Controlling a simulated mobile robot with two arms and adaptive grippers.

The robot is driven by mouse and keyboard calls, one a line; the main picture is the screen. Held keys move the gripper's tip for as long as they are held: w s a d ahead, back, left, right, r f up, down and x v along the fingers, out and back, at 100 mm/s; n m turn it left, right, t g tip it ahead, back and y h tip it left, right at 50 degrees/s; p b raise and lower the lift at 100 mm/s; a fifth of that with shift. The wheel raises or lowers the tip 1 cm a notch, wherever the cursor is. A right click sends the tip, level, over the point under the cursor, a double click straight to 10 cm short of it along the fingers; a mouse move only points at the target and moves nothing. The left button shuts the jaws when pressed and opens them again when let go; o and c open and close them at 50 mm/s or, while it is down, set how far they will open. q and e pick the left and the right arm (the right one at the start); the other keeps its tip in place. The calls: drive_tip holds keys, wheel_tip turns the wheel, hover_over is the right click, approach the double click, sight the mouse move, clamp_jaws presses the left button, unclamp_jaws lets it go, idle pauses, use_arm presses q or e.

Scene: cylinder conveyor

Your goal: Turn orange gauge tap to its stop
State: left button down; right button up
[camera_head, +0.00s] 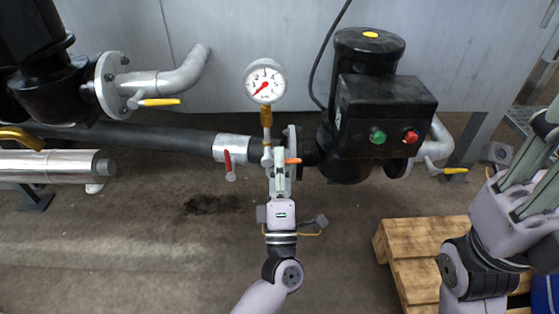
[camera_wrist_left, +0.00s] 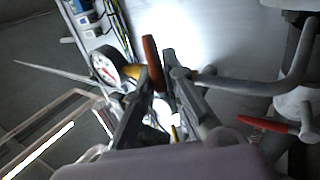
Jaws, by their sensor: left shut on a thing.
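The orange gauge tap (camera_head: 293,161) sits below the pressure gauge (camera_head: 264,82), at the foot of its brass stem (camera_head: 266,115). Its handle points to the right in the head view. My left gripper (camera_head: 280,166) reaches up to it from below and is shut on it. In the left wrist view the orange handle (camera_wrist_left: 152,62) stands up between the two dark fingers of the left gripper (camera_wrist_left: 160,90). The fingers hide the handle's lower part. My right gripper (camera_head: 543,150) is at the right edge, partly cut off, its fingers apart and empty.
A red lever (camera_head: 228,163) hangs just left of the gauge tap. A black pump (camera_head: 368,105) with green and red buttons stands close on the right. Yellow-handled valves (camera_head: 158,102) are farther left and right. A wooden pallet (camera_head: 415,240) lies at lower right.

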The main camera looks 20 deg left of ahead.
use_arm(q)
drive_tip(key=c, duration=1.9)
unclamp_jaws()
drive_tip(key=shift+c, duration=0.2)
drive_tip(key=v, duration=1.2)
